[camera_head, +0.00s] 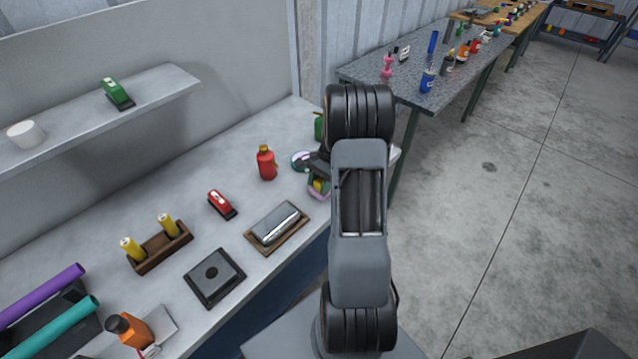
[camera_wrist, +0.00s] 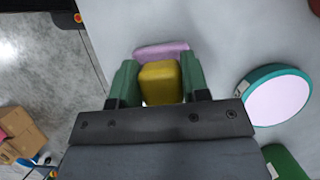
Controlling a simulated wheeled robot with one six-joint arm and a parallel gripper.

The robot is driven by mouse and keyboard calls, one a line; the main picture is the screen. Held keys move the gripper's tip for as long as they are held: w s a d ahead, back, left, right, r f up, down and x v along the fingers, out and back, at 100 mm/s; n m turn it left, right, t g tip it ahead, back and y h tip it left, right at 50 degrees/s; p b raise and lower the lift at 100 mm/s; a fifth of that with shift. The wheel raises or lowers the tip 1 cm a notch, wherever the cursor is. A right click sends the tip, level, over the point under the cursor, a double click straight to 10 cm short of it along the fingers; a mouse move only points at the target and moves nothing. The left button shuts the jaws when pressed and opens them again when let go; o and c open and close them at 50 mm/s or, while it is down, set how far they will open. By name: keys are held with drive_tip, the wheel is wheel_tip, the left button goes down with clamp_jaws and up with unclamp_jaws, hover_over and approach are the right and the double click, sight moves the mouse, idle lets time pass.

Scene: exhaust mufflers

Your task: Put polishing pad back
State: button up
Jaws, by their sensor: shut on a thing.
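My gripper (camera_wrist: 158,66) has its two green fingers closed on the sides of a yellow block, which sits on a flat pink base; I take this as the polishing pad (camera_wrist: 160,84). In the head view the pad (camera_head: 319,186) shows small beside my arm, at the right end of the grey bench, its pink edge lowest. My arm hides part of it. I cannot tell whether the pad touches the bench. A round, pale pink disc with a teal rim (camera_wrist: 275,95) lies to the right in the wrist view, apart from the pad. It also shows in the head view (camera_head: 301,161).
On the bench (camera_head: 130,210) are a red bottle (camera_head: 266,163), a red-and-white tool (camera_head: 222,204), a tray with a silver muffler (camera_head: 277,226), a black square plate (camera_head: 214,277) and a wooden holder (camera_head: 160,246). A green object (camera_wrist: 285,162) lies near the disc. Bare bench surrounds the disc's left side.

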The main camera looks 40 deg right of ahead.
drive_tip(key=shift+f, duration=0.1)
drive_tip(key=o, duration=0.4)
drive_tip(key=shift+f, duration=0.1)
drive_tip(key=o, duration=0.5)
drive_tip(key=s+v, duration=0.1)
drive_tip(key=v, duration=1)
drive_tip(key=a+r+n+h, duration=0.2)
drive_tip(key=a+r+n, duration=0.2)
drive_tip(key=a+r, duration=0.25)
drive_tip(key=s+a+n+t+h, duration=0.1)
drive_tip(key=s+a+n+t, duration=0.1)
drive_tip(key=s+a+n, duration=0.4)
drive_tip(key=s+a+r+n+t+h, duration=0.1)
drive_tip(key=s+a+n+t, duration=0.2)
drive_tip(key=a, duration=0.9)
drive_tip(key=s+n, duration=0.3)
drive_tip(key=shift+r+h+b, duration=0.3)
drive_tip(key=shift+b, duration=0.05)
